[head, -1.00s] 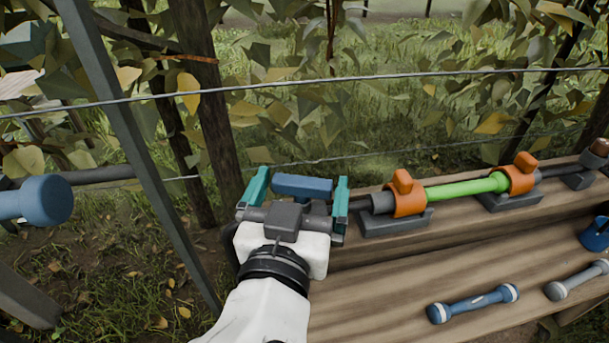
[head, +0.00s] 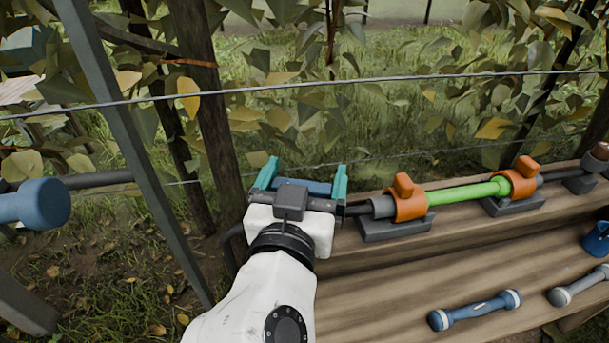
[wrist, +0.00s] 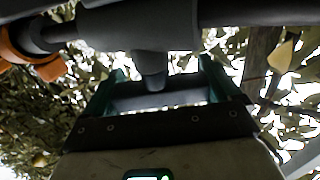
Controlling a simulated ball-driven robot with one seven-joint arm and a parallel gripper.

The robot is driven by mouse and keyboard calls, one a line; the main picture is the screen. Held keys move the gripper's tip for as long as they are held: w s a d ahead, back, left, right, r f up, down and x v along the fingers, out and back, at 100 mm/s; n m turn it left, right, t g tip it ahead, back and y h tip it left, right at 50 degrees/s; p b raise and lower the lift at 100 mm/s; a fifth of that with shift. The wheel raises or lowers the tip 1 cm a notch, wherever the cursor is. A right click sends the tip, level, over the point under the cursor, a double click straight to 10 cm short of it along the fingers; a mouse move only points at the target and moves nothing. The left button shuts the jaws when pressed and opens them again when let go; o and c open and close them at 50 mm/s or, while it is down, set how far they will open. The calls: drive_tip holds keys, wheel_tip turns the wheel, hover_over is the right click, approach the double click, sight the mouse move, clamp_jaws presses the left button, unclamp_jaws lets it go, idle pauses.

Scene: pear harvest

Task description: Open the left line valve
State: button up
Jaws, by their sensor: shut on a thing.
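In the wrist view, the valve body (wrist: 145,25) with a short stem fills the top. The bar handle (wrist: 160,101) lies across between the teal fingers of my gripper (wrist: 157,75). My wrist hides part of the pipe and valve mount. How far the valve is turned cannot be told.
Orange clamps (head: 408,200) hold a bright green pipe section (head: 467,190) on the wooden bench (head: 390,285). A blue dumbbell-shaped piece (head: 475,310) lies on the bench. A wire (head: 420,77) runs behind, and a grey post (head: 140,160) stands left.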

drive_tip(key=shift+r+n+y+p, duration=0.15)
drive_tip(key=shift+n+y+p, duration=0.75)
drive_tip(key=shift+y, duration=0.3)
drive_tip(key=shift+c, duration=0.3)
drive_tip(key=n+y+p, duration=0.1)
drive_tip(key=y+p, duration=0.1)
drive_tip(key=shift+a+n+y, duration=0.15)
drive_tip(key=shift+n+y, duration=0.15)
drive_tip(key=shift+y, duration=0.1)
drive_tip(key=shift+a+n+g+y+p, duration=0.2)
drive_tip(key=shift+n+g+y+p, duration=0.2)
drive_tip(key=shift+n+y+p, duration=0.35)
drive_tip(key=shift+f, duration=0.2)
drive_tip(key=o, duration=0.8)
drive_tip(key=v, duration=1.1)
drive_tip(key=shift+w+d+p, duration=0.1)
drive_tip(key=shift+p, duration=0.3)
drive_tip(key=shift+f, duration=0.1)
